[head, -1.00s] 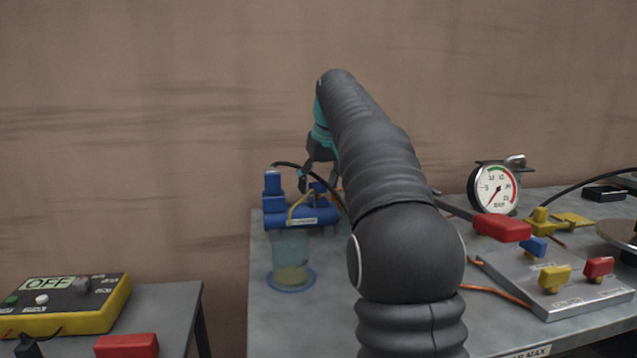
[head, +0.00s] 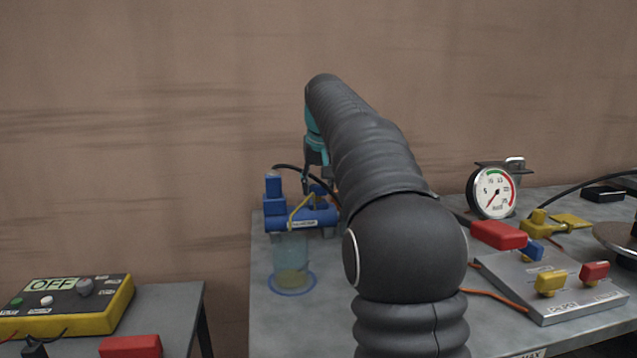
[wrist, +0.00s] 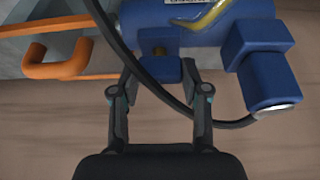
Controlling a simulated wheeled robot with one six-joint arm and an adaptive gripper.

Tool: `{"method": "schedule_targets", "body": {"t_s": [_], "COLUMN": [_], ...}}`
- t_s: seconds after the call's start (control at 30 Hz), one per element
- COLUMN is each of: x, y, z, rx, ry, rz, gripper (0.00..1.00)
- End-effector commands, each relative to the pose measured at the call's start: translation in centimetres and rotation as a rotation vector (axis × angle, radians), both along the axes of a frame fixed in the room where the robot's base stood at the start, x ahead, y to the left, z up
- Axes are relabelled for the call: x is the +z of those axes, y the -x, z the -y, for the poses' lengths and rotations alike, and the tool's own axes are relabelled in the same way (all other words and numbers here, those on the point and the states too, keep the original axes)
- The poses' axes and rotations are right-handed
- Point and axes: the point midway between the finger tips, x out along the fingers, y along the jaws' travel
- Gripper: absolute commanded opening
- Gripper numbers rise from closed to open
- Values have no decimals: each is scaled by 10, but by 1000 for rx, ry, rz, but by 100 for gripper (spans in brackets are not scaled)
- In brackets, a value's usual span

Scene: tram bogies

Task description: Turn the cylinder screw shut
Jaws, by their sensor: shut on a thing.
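The blue pump-like unit (head: 290,219) stands at the left end of the table above a clear cup with yellowish liquid (head: 291,262). It fills the top of the wrist view (wrist: 215,32). A small blue knob, which I take as the cylinder screw (wrist: 160,70), sticks out of its side. My gripper (wrist: 160,66) has a fingertip on each side of this knob and is shut on it. In the head view my gripper (head: 318,184) is at the unit's top right, partly hidden by my arm, and the screw cannot be made out.
A black cable (wrist: 142,72) crosses close over the knob and left finger. An orange hook-shaped part (wrist: 58,62) lies left of the unit. A gauge (head: 492,192) and a grey plate with coloured levers (head: 520,278) stand right. A yellow OFF box (head: 66,304) is lower left.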

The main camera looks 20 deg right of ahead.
Motion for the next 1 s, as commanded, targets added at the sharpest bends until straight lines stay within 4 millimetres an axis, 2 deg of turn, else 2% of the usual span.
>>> {"method": "schedule_targets", "body": {"t_s": [0.1,0.13,0.2,0.23,0.53,0.67,1.0], "x": [0,0,0,0,1,9,67], "y": [0,0,0,0,0,3,26], "z": [0,0,0,0,0,-1,-6], "rx": [-1,-1,0,1,0,1,1], "ry": [-1,-1,-2,-2,-1,0,0], "rz": [1,1,1,0,1,1,4], "gripper": [11,51,68,71,71,71,71]}}
